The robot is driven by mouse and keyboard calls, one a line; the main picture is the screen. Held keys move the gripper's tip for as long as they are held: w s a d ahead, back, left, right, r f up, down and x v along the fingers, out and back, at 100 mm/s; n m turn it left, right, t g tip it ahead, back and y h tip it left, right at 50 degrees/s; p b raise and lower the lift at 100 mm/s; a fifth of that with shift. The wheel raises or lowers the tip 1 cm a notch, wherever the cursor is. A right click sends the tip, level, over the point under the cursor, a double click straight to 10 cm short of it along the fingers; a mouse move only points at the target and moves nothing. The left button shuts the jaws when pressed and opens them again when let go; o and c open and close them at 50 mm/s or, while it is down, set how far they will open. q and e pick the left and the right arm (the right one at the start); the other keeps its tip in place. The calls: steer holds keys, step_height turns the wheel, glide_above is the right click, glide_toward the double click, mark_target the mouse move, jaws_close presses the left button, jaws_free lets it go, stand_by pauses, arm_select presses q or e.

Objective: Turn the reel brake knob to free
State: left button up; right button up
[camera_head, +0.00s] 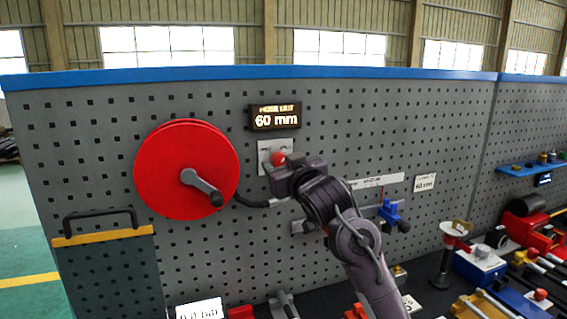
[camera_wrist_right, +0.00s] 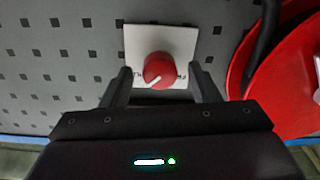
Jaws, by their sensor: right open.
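The reel brake knob (camera_head: 278,158) is red and sits on a pale square plate (camera_head: 265,150) on the pegboard, right of the red reel. In the right wrist view the knob (camera_wrist_right: 159,70) is round with a white pointer line aimed toward the lower left; the plate lettering is partly hidden. My right gripper (camera_wrist_right: 162,88) is open, with one dark finger on each side of the knob and visible gaps to it. In the head view my right gripper (camera_head: 284,166) covers the plate's lower part. My left gripper is not in view.
The red hose reel (camera_head: 160,165) with a crank handle (camera_head: 203,187) is close left of the knob. A display (camera_head: 275,117) reading 60 mm hangs above. A blue clamp (camera_head: 391,214) is to the right. Tools crowd the bench at lower right.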

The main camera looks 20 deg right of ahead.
steer(key=c, duration=1)
steer(key=shift+o, duration=0.2)
steer(key=n, duration=0.3)
steer(key=shift+p, duration=0.3)
steer(key=n, duration=0.3)
steer(key=shift+n, duration=0.3)
steer(key=n+b, duration=0.1)
steer(key=n, duration=0.4)
arm_select(q)
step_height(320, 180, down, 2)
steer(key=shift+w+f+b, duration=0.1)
steer(key=shift+b, duration=0.75)
arm_select(e)
steer(key=n, duration=0.5)
steer(key=shift+n+h, duration=0.3)
steer(key=shift+n, duration=0.1)
steer(key=shift+a, duration=0.1)
